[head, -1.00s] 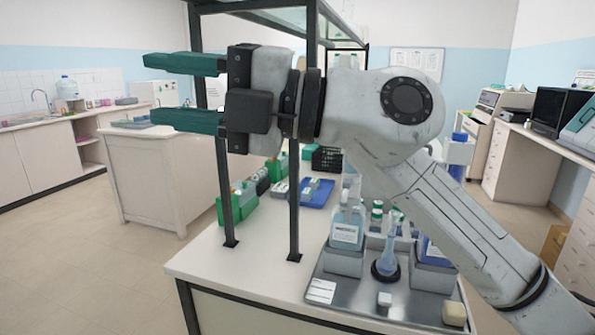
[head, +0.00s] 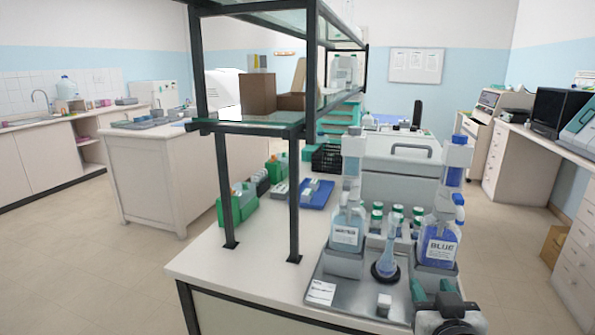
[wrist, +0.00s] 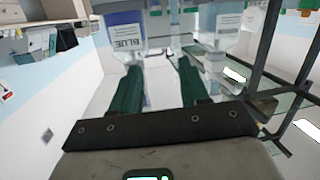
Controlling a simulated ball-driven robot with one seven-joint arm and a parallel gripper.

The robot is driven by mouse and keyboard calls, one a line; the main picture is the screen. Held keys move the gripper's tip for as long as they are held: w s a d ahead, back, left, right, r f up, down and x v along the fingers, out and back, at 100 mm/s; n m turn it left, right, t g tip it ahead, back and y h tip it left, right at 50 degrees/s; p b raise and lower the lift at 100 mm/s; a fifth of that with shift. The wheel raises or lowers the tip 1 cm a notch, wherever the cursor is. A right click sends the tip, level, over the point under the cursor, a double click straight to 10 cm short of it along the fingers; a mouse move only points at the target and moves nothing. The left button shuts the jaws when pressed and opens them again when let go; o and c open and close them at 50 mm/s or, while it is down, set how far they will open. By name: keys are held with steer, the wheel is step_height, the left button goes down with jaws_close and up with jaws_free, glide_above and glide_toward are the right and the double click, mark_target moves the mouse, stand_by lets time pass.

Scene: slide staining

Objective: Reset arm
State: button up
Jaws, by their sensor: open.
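My gripper (head: 432,287) is low at the bottom right of the head view, by the front right corner of the metal tray (head: 330,268). Its two green fingers are apart with nothing between them; they also show in the wrist view (wrist: 159,72). The bottle labelled BLUE (head: 440,246) stands behind the gripper on the tray. In the wrist view the BLUE bottle (wrist: 125,40) lies beyond the left finger and a clear bottle (wrist: 222,45) beyond the right finger. I see no contact with either. Most of my arm is out of view.
The WATER bottle (head: 347,232), a blue-liquid flask (head: 388,252) and a small white block (head: 384,303) are on the tray. Several green-capped bottles (head: 377,217) stand behind. A black-framed glass shelf (head: 294,170) rises at the left. Floor at the left is clear.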

steer(key=s+d+f+g, duration=0.2)
steer(key=s+f+g, duration=0.3)
steer(key=f, duration=0.6)
steer(key=s+f+g, duration=0.3)
steer(key=s+f, duration=0.3)
steer(key=s, duration=0.4)
steer(key=s+d+f+g+y, duration=0.1)
steer(key=s+f+g, duration=0.2)
steer(key=s, duration=0.7)
steer(key=s+f+g+y, duration=0.1)
steer(key=s+f+g, duration=0.3)
steer(key=s+f, duration=0.4)
steer(key=s, duration=0.3)
steer(key=shift+d+f, duration=0.3)
steer(key=shift+d, duration=0.05)
